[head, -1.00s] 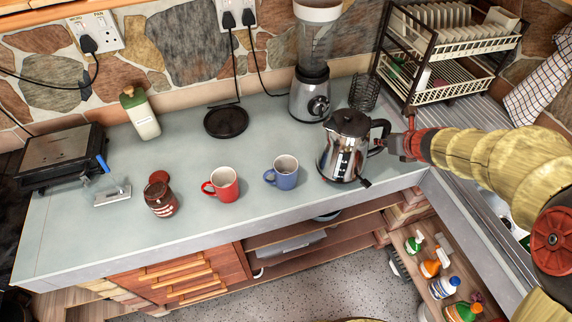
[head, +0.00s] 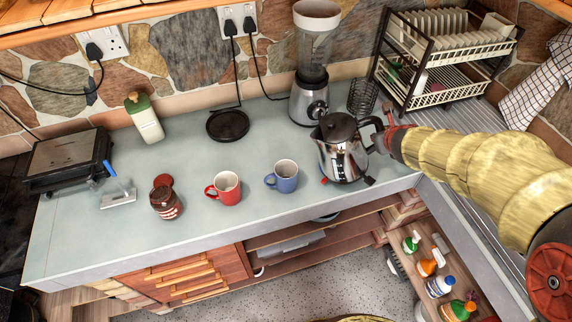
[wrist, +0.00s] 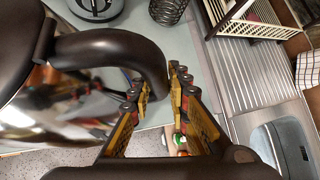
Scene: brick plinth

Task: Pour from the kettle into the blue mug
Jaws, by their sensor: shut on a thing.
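The kettle (head: 340,158), shiny steel with a dark lid and handle, is at the right end of the grey counter. Its spout points left, toward the blue mug (head: 286,179). It looks close to upright; I cannot tell whether its base touches the counter. My gripper (head: 386,140) is shut on the kettle's handle from the right. In the wrist view the dark handle (wrist: 120,48) runs to my gripper's fingers (wrist: 158,92), with the steel body at left. The blue mug stands upright, left of the kettle and apart from it; its handle points left.
A red mug (head: 228,188) and a brown jar (head: 164,204) stand left of the blue mug. A blender (head: 309,100) stands behind the kettle. A dish rack (head: 440,75) is at the back right. A round black base (head: 228,125) lies on open counter behind the mugs.

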